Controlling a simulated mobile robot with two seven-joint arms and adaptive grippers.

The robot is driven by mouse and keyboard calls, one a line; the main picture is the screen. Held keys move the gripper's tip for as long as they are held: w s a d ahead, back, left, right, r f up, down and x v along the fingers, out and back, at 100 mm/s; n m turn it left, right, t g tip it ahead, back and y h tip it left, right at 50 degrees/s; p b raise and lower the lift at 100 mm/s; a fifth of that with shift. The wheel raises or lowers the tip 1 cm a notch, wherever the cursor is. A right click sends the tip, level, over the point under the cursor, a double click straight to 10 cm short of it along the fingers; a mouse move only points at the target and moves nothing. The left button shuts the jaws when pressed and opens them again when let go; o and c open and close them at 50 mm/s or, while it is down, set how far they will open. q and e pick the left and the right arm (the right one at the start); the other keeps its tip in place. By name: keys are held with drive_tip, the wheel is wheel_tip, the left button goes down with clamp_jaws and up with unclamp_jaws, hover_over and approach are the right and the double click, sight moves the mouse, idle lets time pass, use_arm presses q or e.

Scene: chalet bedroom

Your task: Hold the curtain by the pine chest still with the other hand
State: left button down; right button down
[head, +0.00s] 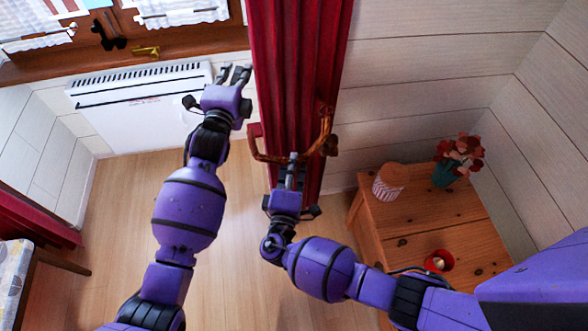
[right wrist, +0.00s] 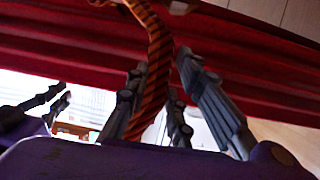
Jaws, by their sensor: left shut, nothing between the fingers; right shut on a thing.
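The red curtain (head: 295,60) hangs from the top of the head view, left of the pine chest (head: 415,222). An orange-brown twisted tieback rope (head: 262,150) loops around it. My right gripper (head: 293,165) is in front of the curtain, shut on the rope. In the right wrist view the striped rope (right wrist: 158,45) runs between the fingers, with red curtain (right wrist: 70,45) behind.
A white radiator (head: 140,108) stands under the window at the left. The wooden floor (head: 120,220) at the left is clear.

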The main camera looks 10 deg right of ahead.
drive_tip(key=w+f, duration=0.1)
drive_tip(key=w, duration=0.6)
drive_tip(key=shift+f, duration=0.4)
idle(0.4)
idle(0.3)
drive_tip(key=c, duration=1.5)
unclamp_jaws()
drive_tip(key=shift+o, duration=0.2)
drive_tip(key=v, duration=1.2)
drive_tip(key=shift+a, duration=0.15)
